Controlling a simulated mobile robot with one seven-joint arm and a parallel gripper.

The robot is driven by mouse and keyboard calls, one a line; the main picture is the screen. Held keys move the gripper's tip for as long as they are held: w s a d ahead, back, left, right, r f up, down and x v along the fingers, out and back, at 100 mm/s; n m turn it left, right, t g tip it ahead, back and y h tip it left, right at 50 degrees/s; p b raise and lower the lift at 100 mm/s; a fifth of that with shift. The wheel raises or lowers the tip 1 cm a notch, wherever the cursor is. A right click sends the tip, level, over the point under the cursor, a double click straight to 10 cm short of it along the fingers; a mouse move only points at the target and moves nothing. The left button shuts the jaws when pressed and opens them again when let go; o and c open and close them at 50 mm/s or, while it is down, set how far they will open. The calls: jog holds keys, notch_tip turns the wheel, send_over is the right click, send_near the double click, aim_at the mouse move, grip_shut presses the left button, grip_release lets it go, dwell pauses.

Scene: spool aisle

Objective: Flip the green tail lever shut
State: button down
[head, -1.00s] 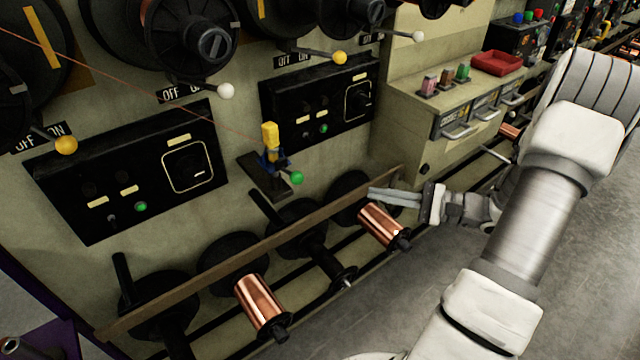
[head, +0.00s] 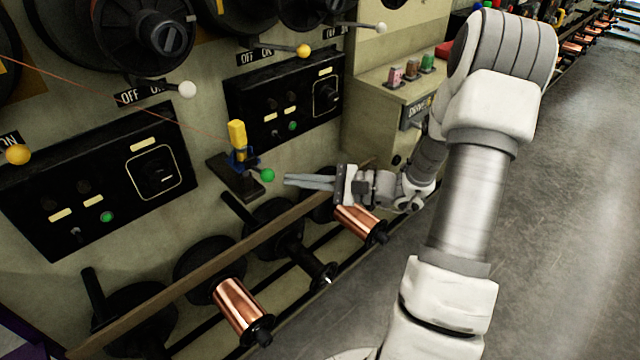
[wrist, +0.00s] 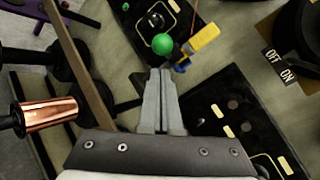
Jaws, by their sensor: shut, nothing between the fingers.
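The green tail lever's ball knob (head: 267,175) sticks out at the lower right of a small dark bracket (head: 237,178) on the machine front. The bracket carries a blue part and a yellow block (head: 237,133). My gripper (head: 286,180) is shut and empty, its fingertips just right of the green knob in the head view, with a small gap. In the wrist view the green knob (wrist: 163,43) lies just beyond the tips of my gripper (wrist: 160,72), with the yellow block (wrist: 204,37) to its right. The lever's arm is mostly hidden behind the knob there.
A wooden rail (head: 180,283) runs below the bracket, with copper spools (head: 241,308) on spindles in front of it. Black control panels (head: 100,182) flank the bracket. White and yellow ball levers (head: 187,90) sit above. Open floor lies at the right.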

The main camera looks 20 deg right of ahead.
jog(key=shift+a+r, duration=0.4)
jog(key=shift+a, duration=0.35)
jog(key=shift+r, duration=0.1)
jog(key=shift+w+r+p, duration=0.1)
jog(key=shift+r+p, duration=0.1)
jog(key=shift+p, duration=0.45)
jog(key=shift+r+m+g+h+p, duration=0.4)
jog(key=shift+r+g+p, duration=0.1)
jog(key=shift+p, duration=0.65)
jog(key=r+g+h+p, duration=0.1)
jog(key=p, duration=0.2)
jog(key=w+r+m+g+p, duration=0.1)
jog(key=p, duration=0.2)
jog(key=r+m+g+h+p, duration=0.1)
jog(key=p, duration=0.2)
jog(key=shift+w+a+r+h+p, duration=0.25)
jog(key=shift+w+a+h+p, duration=0.05)
jog(key=shift+w, duration=0.1)
jog(key=shift+r, duration=0.1)
